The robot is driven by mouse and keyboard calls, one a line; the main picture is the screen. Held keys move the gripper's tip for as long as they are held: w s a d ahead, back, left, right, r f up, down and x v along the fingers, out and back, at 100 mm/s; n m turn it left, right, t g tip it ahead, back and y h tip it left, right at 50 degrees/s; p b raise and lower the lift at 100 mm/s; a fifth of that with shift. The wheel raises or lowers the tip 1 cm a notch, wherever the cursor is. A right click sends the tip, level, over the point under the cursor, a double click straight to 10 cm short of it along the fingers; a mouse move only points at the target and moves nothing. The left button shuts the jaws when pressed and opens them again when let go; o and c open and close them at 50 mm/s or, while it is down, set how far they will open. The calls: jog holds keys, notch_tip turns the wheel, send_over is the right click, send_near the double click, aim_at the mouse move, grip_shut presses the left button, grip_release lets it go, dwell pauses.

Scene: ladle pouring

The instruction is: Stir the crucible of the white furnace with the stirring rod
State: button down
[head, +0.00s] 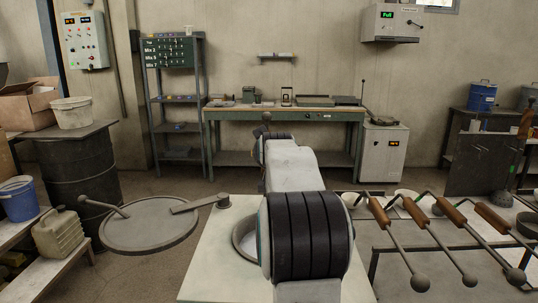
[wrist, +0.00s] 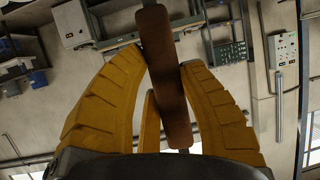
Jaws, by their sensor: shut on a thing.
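My gripper (wrist: 166,62) has its yellow fingers closed around a brown wooden handle in the wrist view. The handle belongs to a stirring rod (wrist: 154,28); grey metal shows below the grip, and its far end is out of sight. In the head view my arm hides the gripper and most of the rod. A pale furnace top (head: 208,262) stands right in front, with a round crucible opening (head: 241,240) partly covered by my arm. Its round grey lid (head: 150,226) is swung out to the left. The crucible's contents are hidden.
Several wooden-handled ladles (head: 398,232) lie on a rack at the right. A white cabinet with a display (head: 383,158) stands at the back. A green workbench (head: 225,130) lines the back wall. A dark barrel (head: 80,168) is at left. Open floor lies between.

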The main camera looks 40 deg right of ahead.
jog(key=shift+r, duration=0.25)
jog(key=shift+r+p, duration=6.75)
jog(key=shift+r, duration=1.2)
